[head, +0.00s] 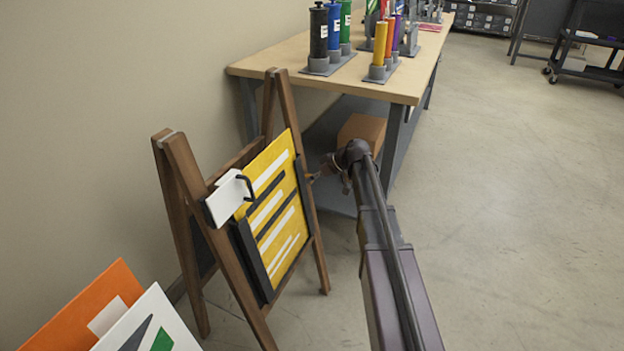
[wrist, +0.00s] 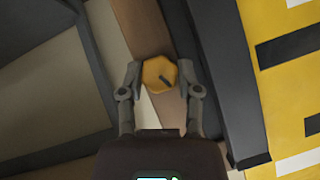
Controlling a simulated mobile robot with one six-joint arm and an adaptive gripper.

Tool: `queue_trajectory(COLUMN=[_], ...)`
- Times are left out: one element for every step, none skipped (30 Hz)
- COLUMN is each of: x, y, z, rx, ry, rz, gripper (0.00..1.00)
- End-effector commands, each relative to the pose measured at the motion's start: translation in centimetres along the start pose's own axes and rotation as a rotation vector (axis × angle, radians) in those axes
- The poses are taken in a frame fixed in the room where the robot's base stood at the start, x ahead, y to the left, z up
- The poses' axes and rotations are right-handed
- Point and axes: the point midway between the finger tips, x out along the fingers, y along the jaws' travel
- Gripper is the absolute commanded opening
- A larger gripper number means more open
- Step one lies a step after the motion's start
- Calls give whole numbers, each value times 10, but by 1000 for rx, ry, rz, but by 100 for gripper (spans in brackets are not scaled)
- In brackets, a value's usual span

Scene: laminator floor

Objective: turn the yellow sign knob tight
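The yellow knob (wrist: 160,75) has a dark line on its face and sits on the wooden frame beside the yellow sign. In the wrist view the fingers of my gripper (wrist: 160,70) lie on either side of the knob, close against its edges. In the head view my gripper (head: 318,176) reaches the right side of the sign stand, and the knob is hidden there. The yellow sign (head: 272,208), with black and white bars, rests in dark side rails on the wooden stand (head: 205,225). The sign also shows in the wrist view (wrist: 285,85).
A workbench (head: 300,52) with several coloured rolls on grey bases stands behind the stand. A cardboard box (head: 362,130) is under it. Orange and white boards lean at lower left.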

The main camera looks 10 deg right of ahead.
Motion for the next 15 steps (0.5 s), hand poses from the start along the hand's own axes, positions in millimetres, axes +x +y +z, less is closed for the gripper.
queue_trajectory(x=[0, 0, 0, 0, 0, 0, 1, 1, 1, 1, 1, 1, 2, 2, 2], y=[0, 0, 0, 0, 0, 1, 1, 1, 2, 2, 3, 3, 4, 4, 5], z=[0, 0, 0, 0, 0, 0, 0, 0, 0, 0, 0, 0, 0, 1, 1], rx=[0, 0, 0, 2, 5, 12, 20, 30, 49, 64, 83, 110, 133, 156, 187], ry=[0, 0, 0, 0, 0, 0, 1, 1, 0, -1, -2, -3, -3, -5, -5], rz=[0, 0, -1, -2, -4, -8, -14, -21, -34, -44, -56, -75, -89, -105, -126], gripper=[0, 0, 0, 0, 0, 0, 0, 0, 0, 0, 0, 0, 0, 0, 0])
